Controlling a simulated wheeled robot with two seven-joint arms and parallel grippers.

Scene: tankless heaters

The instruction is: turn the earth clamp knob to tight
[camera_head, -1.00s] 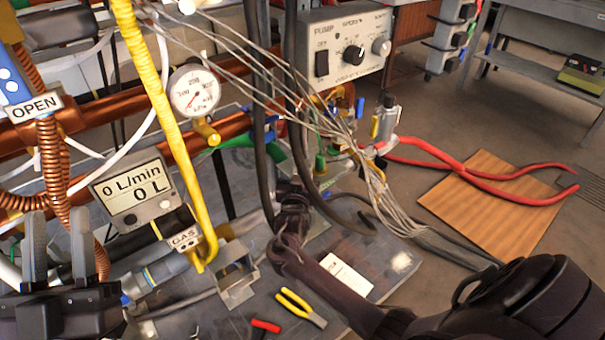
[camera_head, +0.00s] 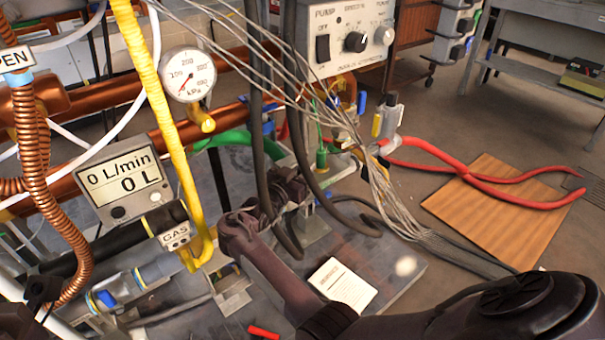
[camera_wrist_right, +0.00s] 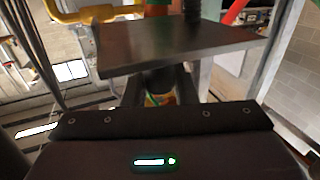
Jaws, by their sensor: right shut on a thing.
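My right gripper (camera_head: 296,192) reaches in from the lower right, behind two hanging black hoses, close to the pipework under the pump box. It is shut on a small dark round part, which I take to be the earth clamp knob (camera_wrist_right: 164,80); it shows in the right wrist view under a dark flat plate, with a bit of green and yellow beside it. The knob's marking and its turn position are hidden. A green fitting with a green wire (camera_head: 321,156) stands just above the gripper. Of my left gripper only a dark part shows in the lower left corner; its fingers are not clear.
Grey cables (camera_head: 375,190) and the black hoses hang close around my right gripper. A pressure gauge (camera_head: 188,75), a yellow gas pipe (camera_head: 165,120) and a flow meter (camera_head: 127,181) stand left.

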